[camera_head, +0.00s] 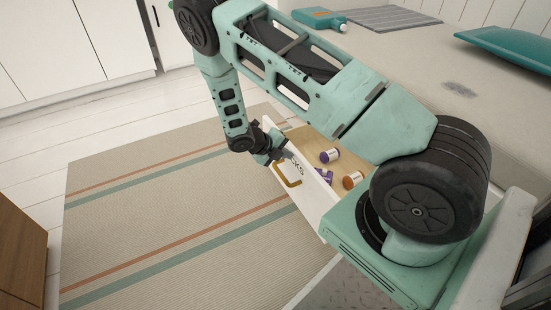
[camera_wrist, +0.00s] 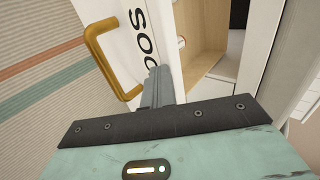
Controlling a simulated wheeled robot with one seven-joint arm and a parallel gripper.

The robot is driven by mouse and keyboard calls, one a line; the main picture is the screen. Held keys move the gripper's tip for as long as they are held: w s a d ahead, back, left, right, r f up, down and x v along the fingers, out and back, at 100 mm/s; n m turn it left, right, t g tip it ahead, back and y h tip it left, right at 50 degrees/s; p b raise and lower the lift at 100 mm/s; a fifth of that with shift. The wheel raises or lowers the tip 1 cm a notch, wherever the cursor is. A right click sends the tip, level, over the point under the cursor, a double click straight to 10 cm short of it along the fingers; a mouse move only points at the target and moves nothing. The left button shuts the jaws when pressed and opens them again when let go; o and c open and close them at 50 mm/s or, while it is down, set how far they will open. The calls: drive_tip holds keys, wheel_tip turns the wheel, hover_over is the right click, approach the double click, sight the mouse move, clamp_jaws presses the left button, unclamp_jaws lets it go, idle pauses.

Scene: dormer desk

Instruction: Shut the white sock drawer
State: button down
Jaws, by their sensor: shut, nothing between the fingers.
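The white sock drawer (camera_head: 313,198) stands pulled out below the desk, its front facing the rug. Its front carries black lettering, partly hidden, and a brass handle (camera_head: 287,175). Several small containers with purple or orange parts lie inside on its wooden floor. My gripper (camera_head: 280,155) is shut and empty at the drawer front, close to the lettering and beside the handle. In the wrist view my fingers (camera_wrist: 157,82) point at the white front (camera_wrist: 160,30), with the handle (camera_wrist: 112,55) to their left. I cannot tell if they touch it.
My arm crosses above the drawer and hides part of it. The desk top (camera_head: 440,75) holds a teal bottle (camera_head: 318,18), a grey mat (camera_head: 388,18) and a teal object (camera_head: 510,48). A striped rug (camera_head: 170,200) covers open floor. A wooden cabinet (camera_head: 20,255) stands at lower left.

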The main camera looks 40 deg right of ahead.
drive_tip(key=s+d+p, duration=0.3)
drive_tip(key=s+d, duration=0.1)
drive_tip(key=d, duration=1.3)
drive_tip(key=s+d+p, duration=0.3)
drive_tip(key=s+d, duration=0.1)
drive_tip(key=d, duration=1.2)
drive_tip(key=shift+d, duration=0.4)
drive_tip(key=shift+s+d+r, duration=0.1)
drive_tip(key=shift+d+r, duration=0.05)
drive_tip(key=shift+p, duration=0.3)
drive_tip(key=w+a+r+p, duration=0.3)
drive_tip(key=a+r+p, duration=0.2)
drive_tip(key=a, duration=0.7)
drive_tip(key=shift+r+p, duration=0.4)
drive_tip(key=shift+r, duration=0.4)
